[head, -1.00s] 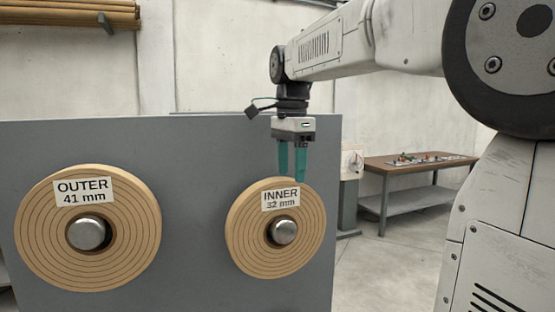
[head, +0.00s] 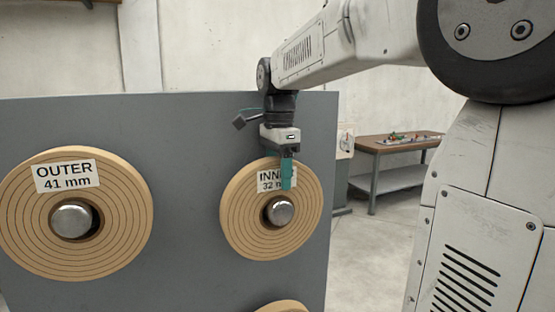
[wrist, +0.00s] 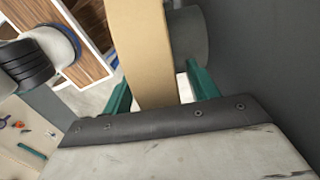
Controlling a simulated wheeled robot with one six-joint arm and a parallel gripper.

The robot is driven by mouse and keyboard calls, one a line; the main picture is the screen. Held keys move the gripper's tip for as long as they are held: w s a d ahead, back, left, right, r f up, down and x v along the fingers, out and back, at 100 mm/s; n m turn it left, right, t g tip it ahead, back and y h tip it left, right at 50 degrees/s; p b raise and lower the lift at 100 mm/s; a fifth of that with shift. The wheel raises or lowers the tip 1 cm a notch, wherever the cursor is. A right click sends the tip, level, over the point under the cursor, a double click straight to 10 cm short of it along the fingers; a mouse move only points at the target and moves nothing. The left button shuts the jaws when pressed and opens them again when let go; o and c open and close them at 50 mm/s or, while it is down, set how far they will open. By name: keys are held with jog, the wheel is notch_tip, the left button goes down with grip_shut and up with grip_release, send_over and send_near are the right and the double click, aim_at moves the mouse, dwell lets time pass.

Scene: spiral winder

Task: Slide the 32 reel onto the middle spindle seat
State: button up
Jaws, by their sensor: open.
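The 32 mm reel (head: 250,221), a tan ringed disc labelled INNER, hangs upright on a metal peg (head: 279,211) at the grey panel (head: 185,150). My gripper (head: 281,176) is open and points down at the reel's top edge. One teal finger is in front of the reel and covers part of its label. The other finger is mostly hidden behind the reel. In the wrist view, the reel's rim (wrist: 146,45) passes between the two open fingers, with a visible gap on the right side. The middle spindle seat cannot be made out.
The OUTER 41 mm reel (head: 115,215) hangs on its own peg to the left. The top of another tan reel (head: 283,307) shows at the bottom edge. A workbench (head: 395,145) stands behind at the right. A dark ribbed cylinder (wrist: 25,65) shows in the wrist view.

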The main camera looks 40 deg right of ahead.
jog(key=shift+f, duration=0.15)
grip_shut()
jog(key=c, duration=0.9)
grip_release()
grip_shut()
jog(key=shift+a, duration=0.1)
